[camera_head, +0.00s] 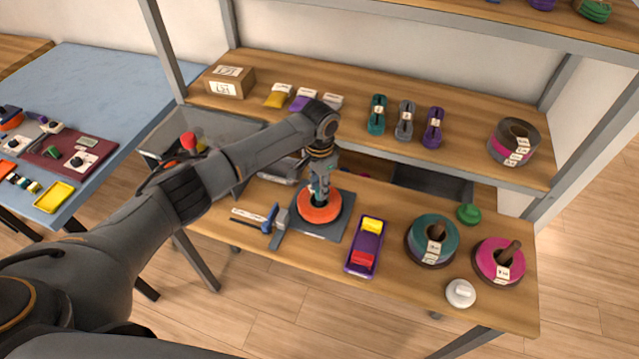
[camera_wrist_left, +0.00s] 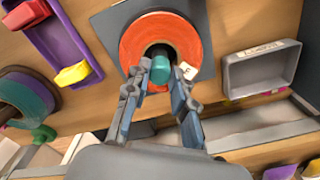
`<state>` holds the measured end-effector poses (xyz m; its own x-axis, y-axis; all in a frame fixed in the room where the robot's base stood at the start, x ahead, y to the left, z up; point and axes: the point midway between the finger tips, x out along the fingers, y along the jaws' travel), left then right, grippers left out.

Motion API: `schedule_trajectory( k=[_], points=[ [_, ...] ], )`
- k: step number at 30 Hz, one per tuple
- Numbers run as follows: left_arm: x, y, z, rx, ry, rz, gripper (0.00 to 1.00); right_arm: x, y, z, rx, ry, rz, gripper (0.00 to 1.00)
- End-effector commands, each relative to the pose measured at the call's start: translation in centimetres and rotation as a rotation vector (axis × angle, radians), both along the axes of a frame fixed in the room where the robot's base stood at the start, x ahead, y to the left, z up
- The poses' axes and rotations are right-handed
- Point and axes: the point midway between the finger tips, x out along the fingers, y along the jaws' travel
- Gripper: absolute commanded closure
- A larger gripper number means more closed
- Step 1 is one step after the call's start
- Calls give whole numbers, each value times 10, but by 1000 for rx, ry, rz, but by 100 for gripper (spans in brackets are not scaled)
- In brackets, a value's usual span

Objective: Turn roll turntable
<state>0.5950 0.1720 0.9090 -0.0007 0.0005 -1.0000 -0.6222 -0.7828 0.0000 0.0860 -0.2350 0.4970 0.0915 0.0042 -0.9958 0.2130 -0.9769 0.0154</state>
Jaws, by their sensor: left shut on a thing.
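An orange roll (camera_head: 320,209) lies flat on the dark grey turntable base (camera_head: 334,229) at the middle of the lower wooden shelf. It fills the upper middle of the wrist view (camera_wrist_left: 185,34), with a dark hole at its centre. A small white label shows on its edge. My left gripper (camera_head: 320,190) reaches down over the roll's centre. In the wrist view its two fingers stand on either side of a teal knob (camera_wrist_left: 160,69) at the roll's centre and are shut on it. My right gripper is not in view.
A purple tray (camera_head: 365,250) with yellow and red pieces lies right of the turntable, then a teal roll (camera_head: 433,240) and a magenta roll (camera_head: 499,262). A blue-handled tool (camera_head: 270,218) lies to the left. The upper shelf (camera_head: 375,147) hangs close behind my gripper.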

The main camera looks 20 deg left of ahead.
Motion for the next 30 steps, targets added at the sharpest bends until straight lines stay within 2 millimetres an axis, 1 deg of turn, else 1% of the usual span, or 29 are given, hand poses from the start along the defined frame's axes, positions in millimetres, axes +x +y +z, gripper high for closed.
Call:
schedule_trajectory(
  k=[12, 30],
  points=[
    [1, 0, 1, -1, -1, -208, 100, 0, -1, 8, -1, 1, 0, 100],
    [1, -1, 1, -2, -2, -509, 100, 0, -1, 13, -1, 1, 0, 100]
  ],
)
